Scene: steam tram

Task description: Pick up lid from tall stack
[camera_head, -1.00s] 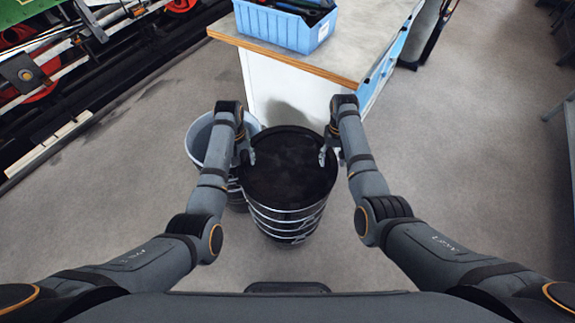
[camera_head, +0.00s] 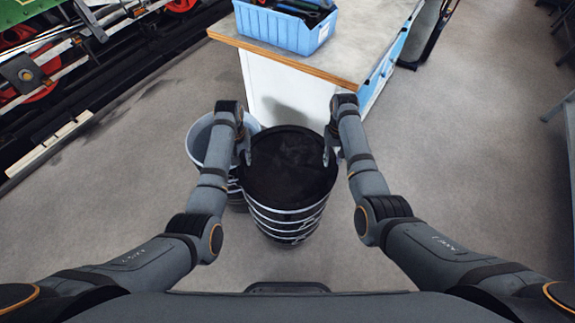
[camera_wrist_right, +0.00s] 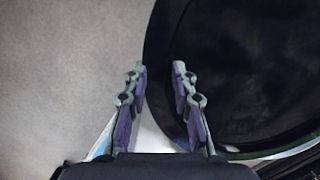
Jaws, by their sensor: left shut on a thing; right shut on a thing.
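The lid (camera_head: 288,170) is a round black disc on top of the tall stack (camera_head: 285,225), which has black and silver bands. It fills much of the right side of the right wrist view (camera_wrist_right: 245,75). My left gripper (camera_head: 246,157) is shut on the lid's left edge. My right gripper (camera_head: 328,157) is shut on its right edge. In the right wrist view the two fingers (camera_wrist_right: 160,70) stand on either side of the lid's rim. The lid looks level. I cannot tell whether it is clear of the stack.
An open grey bucket stack (camera_head: 198,140) stands close behind and left of the tall stack. A white-sided workbench (camera_head: 290,95) with a blue tool bin (camera_head: 285,28) is just beyond. A green locomotive (camera_head: 40,65) is at far left. Grey floor is free at right.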

